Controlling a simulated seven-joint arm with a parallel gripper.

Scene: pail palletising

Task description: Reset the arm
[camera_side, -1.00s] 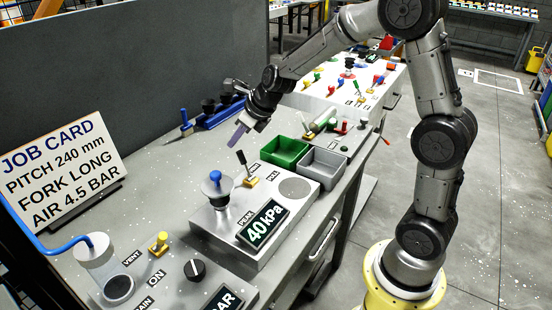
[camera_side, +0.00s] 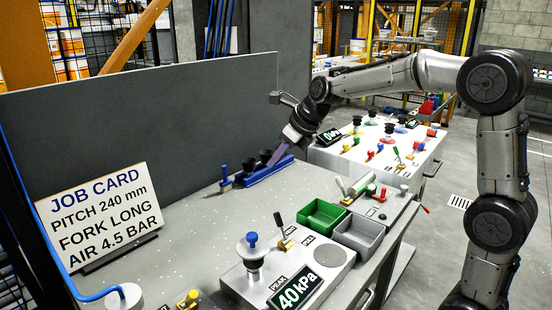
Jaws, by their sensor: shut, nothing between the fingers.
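My arm reaches in from the right over the grey bench (camera_side: 205,225). My gripper (camera_side: 275,160) points down and to the left. Its purple fingers are shut and empty, and in the picture they overlap the right end of the blue rack (camera_side: 255,178). I cannot tell the exact height of the fingertips above the bench.
Black suction cups stand at the blue rack. A green bin (camera_side: 322,216) and a grey bin (camera_side: 360,235) sit to the right. A gauge unit (camera_side: 293,288) reading 40 kPa is in front. A job card (camera_side: 100,215) stands at left. A second bench (camera_side: 340,160) lies behind.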

